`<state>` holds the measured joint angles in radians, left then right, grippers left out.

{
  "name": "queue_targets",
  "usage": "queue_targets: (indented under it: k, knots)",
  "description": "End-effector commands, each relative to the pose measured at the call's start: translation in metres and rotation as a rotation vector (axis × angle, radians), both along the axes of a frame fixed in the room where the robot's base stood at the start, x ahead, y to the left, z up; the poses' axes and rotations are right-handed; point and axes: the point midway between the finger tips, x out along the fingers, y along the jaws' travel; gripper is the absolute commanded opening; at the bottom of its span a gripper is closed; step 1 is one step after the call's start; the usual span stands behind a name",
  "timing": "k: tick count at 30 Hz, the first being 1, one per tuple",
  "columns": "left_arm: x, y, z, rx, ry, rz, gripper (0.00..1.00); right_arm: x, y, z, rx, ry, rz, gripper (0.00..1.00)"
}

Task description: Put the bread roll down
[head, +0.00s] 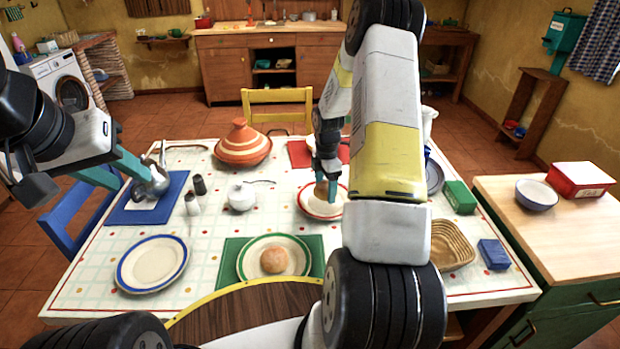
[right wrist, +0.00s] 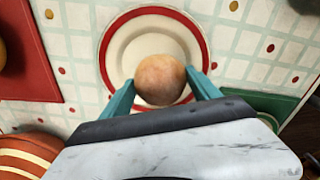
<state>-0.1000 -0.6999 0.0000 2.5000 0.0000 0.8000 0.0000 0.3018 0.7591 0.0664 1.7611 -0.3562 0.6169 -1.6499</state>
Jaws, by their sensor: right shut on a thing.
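A brown bread roll (right wrist: 160,80) is between the teal fingers of my right gripper (right wrist: 163,92). In the right wrist view the roll is in front of a red-rimmed white plate (right wrist: 117,45). In the head view my right gripper (head: 327,178) is low over that plate (head: 306,203), with the roll (head: 321,188) partly hidden by the fingers. I cannot tell whether the roll touches the plate. A second roll (head: 274,260) lies on a green-rimmed plate (head: 249,262). My left gripper (head: 122,177) is open at the table's left side, beside a silver jug (head: 152,182) on a blue mat (head: 125,212).
A tagine (head: 243,145), a white sugar pot (head: 241,197) and two shakers (head: 196,195) stand on the table. An empty blue-rimmed plate (head: 153,264) is front left. A wicker basket (head: 452,243) and green box (head: 460,197) are right of my right arm, which hides part of the table.

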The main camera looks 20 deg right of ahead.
Motion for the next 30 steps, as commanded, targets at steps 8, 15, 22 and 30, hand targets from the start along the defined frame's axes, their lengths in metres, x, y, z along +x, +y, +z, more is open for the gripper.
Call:
queue_targets:
  k: [8, 15, 22, 30]
  knots:
    - [0.0, 0.0, 0.0, 0.0, 0.0, 0.0, 0.36, 0.01, -0.004, -0.019, 0.001, 0.003, 0.001, 0.32]
    - [0.0, 0.0, 0.0, 0.0, 0.0, 0.0, 0.36, 0.01, -0.005, -0.036, 0.0, 0.0, -0.001, 0.32]
    - [0.0, 0.0, 0.0, 0.0, 0.0, 0.0, 0.36, 0.01, -0.005, -0.039, 0.0, 0.0, -0.001, 0.32]
    - [0.0, 0.0, 0.0, 0.0, 0.0, 0.0, 0.36, 0.01, -0.005, -0.038, 0.0, 0.0, -0.001, 0.92]
